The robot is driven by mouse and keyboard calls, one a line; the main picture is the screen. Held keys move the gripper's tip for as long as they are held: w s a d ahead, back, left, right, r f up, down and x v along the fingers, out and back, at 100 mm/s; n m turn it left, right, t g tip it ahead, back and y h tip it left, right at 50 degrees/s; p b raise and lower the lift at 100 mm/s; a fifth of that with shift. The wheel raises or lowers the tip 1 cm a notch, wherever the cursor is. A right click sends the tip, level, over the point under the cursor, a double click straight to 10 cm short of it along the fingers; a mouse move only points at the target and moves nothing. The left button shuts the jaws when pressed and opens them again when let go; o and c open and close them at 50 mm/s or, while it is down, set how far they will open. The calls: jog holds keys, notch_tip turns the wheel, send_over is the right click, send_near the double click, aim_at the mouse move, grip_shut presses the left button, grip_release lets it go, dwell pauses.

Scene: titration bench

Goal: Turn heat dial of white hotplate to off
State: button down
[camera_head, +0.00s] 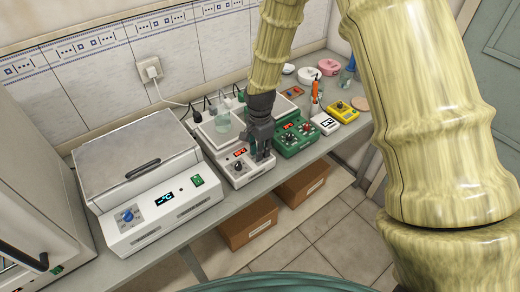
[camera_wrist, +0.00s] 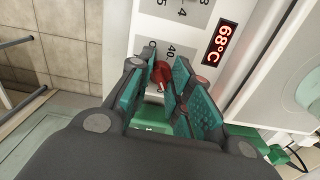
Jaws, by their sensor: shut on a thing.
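In the wrist view the display (camera_wrist: 220,42) reads 68°C. The red heat dial (camera_wrist: 162,73) sits on a grey scale marked 40. My gripper (camera_head: 262,152) reaches down to the right end of the hotplate's front. In the wrist view its teal finger pads (camera_wrist: 160,82) are shut around the red dial, partly hiding it and its scale.
A larger white appliance (camera_head: 155,215) with a blue dial and lid stands left of the hotplate. A green hotplate (camera_head: 294,140) stands close on the right. Beyond it are a yellow device (camera_head: 342,111) and small items. Cardboard boxes (camera_head: 250,222) sit below the bench.

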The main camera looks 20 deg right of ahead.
jog(key=n, duration=0.4)
jog(key=shift+n, duration=0.3)
jog(key=n, duration=0.4)
jog(key=shift+n, duration=0.3)
jog(key=n, duration=0.4)
jog(key=shift+n+p, duration=0.3)
jog(key=shift+p, duration=0.1)
jog(key=n, duration=0.4)
jog(key=n+p, duration=0.1)
jog(key=n, duration=0.4)
jog(key=n+p, duration=0.1)
jog(key=n, duration=0.3)
jog(key=shift+r, duration=0.1)
jog(key=n+p, duration=0.1)
jog(key=n, duration=0.4)
jog(key=shift+n+p, duration=0.75)
jog(key=shift+n, duration=1.45)
